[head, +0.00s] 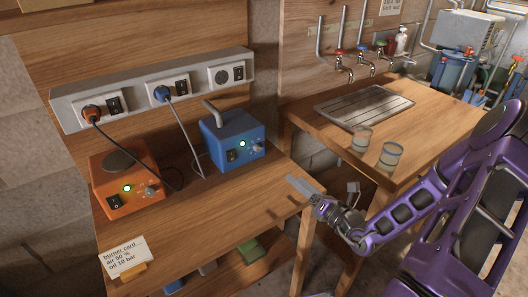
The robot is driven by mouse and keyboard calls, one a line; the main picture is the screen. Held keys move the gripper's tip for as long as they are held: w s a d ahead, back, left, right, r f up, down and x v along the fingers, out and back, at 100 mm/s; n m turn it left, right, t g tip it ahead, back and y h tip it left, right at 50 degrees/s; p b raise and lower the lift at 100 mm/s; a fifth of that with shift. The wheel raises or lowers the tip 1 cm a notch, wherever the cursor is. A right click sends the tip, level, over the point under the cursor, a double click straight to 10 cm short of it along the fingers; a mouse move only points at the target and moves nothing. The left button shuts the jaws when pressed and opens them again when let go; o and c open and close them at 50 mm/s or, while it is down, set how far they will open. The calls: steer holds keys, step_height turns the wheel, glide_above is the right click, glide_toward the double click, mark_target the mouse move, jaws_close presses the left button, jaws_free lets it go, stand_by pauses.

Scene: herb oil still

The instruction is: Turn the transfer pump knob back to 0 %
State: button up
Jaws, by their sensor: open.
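A blue box (233,137) with a grey bent pipe on top stands at the back right of the left wooden bench; I take it to be the transfer pump. Its front has a dark switch, a lit green lamp (242,143) and a small knob (256,147) on the right. The knob's setting is too small to read. My gripper (322,188) is open and empty at the bench's right edge. It is in front of and to the right of the blue box, clear of the knob.
An orange box (125,182) with a round plate, lit lamp and knob stands at left. Cables run to a wall socket strip (155,88). Two glasses (390,155) stand on the right bench. The bench front is mostly clear.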

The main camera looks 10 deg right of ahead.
mark_target(259, 149)
steer(key=b+x, duration=0.1)
steer(key=x, duration=1.6)
steer(key=shift+a+b, duration=0.15)
steer(key=shift+b, duration=0.25)
jaws_close()
